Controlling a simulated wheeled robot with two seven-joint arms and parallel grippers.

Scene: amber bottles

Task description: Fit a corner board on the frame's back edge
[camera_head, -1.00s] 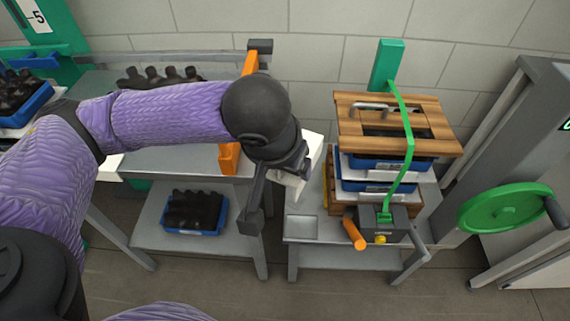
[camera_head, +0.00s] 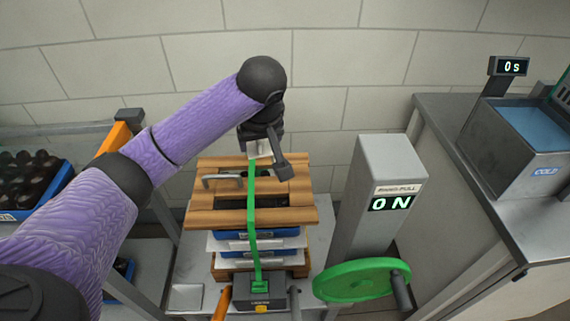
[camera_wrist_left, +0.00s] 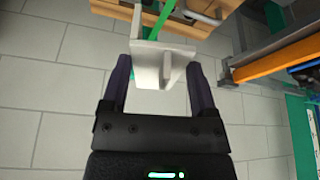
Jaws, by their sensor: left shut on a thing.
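The wooden frame (camera_head: 222,217) lies on top of a stack of blue trays, with a green strap (camera_head: 251,200) running front to back over it. My left gripper (camera_head: 262,142) is at the frame's back edge, shut on a whitish corner board (camera_head: 259,149). In the left wrist view the corner board (camera_wrist_left: 150,62) is between the two dark fingers (camera_wrist_left: 160,75), beside the wooden frame (camera_wrist_left: 180,20) and the strap. I cannot tell whether the board touches the frame or sits under the strap. My right gripper is not in view.
A strap tensioner (camera_head: 262,297) with an orange handle is at the stack's front. A grey post (camera_head: 378,190) reading "ON" and a green handwheel (camera_head: 360,280) stand to the right. A tiled wall is close behind. A blue crate of bottles (camera_head: 35,185) is at the left.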

